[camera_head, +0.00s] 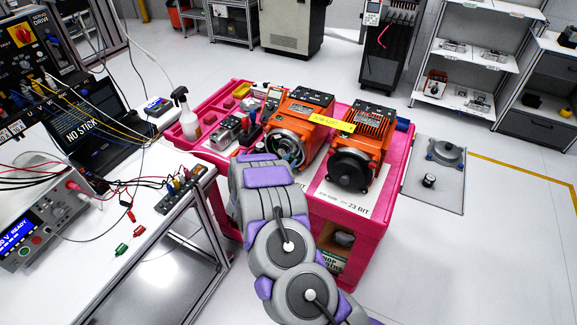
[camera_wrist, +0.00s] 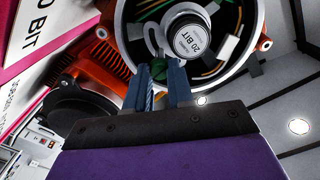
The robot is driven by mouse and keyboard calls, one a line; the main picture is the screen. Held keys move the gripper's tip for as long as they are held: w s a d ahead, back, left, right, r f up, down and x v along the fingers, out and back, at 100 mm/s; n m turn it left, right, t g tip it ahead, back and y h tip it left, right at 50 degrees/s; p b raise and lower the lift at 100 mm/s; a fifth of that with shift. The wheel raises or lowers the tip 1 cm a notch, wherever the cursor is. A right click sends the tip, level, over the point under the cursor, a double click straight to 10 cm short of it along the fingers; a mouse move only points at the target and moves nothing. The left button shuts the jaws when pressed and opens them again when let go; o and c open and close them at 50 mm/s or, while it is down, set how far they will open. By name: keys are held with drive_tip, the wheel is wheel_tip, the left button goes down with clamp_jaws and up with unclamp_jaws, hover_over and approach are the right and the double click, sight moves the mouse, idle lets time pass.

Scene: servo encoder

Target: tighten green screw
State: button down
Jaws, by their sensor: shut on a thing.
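My gripper's fingers and the green screw are hidden in the head view. How deep the screw sits cannot be told.
A second orange motor with a black end cover (camera_head: 352,168) stands to the right on the pink cart (camera_head: 372,222). Left of my arm are a spray bottle (camera_head: 186,115) and a white bench (camera_head: 150,215) with a power supply and cables.

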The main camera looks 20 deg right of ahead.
drive_tip(key=shift+f+m, duration=0.15)
drive_tip(key=shift+m, duration=0.15)
idle(0.4)
drive_tip(key=c, duration=1)
unclamp_jaws()
drive_tip(key=shift+o, duration=0.2)
drive_tip(key=shift+a, duration=0.15)
drive_tip(key=p+v, duration=0.1)
drive_tip(key=v, duration=1.6)
drive_tip(key=shift+s+a, duration=0.1)
